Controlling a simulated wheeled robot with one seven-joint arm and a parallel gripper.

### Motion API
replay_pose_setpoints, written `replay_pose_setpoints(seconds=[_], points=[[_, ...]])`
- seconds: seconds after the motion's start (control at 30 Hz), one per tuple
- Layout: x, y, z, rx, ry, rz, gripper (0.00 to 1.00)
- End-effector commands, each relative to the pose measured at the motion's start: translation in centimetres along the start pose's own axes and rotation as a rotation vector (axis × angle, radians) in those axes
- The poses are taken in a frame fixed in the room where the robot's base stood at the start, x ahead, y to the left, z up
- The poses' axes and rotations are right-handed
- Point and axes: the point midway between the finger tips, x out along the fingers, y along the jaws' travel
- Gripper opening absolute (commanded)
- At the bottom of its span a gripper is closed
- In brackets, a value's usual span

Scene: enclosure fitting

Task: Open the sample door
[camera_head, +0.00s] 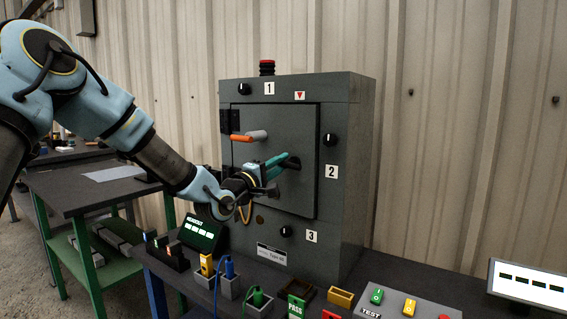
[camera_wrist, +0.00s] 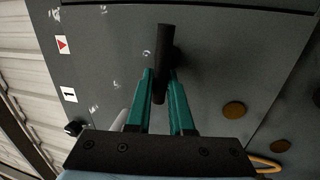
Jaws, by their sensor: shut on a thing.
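The sample door (camera_head: 270,205) is the grey front panel of the dark grey enclosure (camera_head: 343,215), with dark hinges at its left edge. It looks closed or nearly so; I cannot tell if there is a small gap. Its black bar handle (camera_wrist: 163,50) stands out from the panel and also shows in the head view (camera_head: 293,163). My gripper (camera_head: 278,165) has its teal fingers on both sides of the handle and is shut on it; in the wrist view the fingers (camera_wrist: 161,85) flank the bar's lower part.
An orange-and-grey lever (camera_head: 249,136) sticks out from the door above my gripper. Black knobs marked 1, 2 and 3 surround the door. The bench in front holds coloured connectors, small trays (camera_head: 341,297) and a button box (camera_head: 408,305). A screen (camera_head: 526,284) stands right.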

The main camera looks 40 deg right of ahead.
Motion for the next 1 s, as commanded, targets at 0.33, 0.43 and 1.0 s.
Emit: replay_pose_setpoints(seconds=[0.33, 0.43, 1.0], points=[[-5.8, 1.5, -1.8, -0.038, -0.164, 0.004, 0.0], [-7.7, 1.7, -2.6, -0.037, -0.163, 0.004, 0.0], [-9.0, 1.4, -3.0, -0.035, -0.166, 0.006, 0.32]])
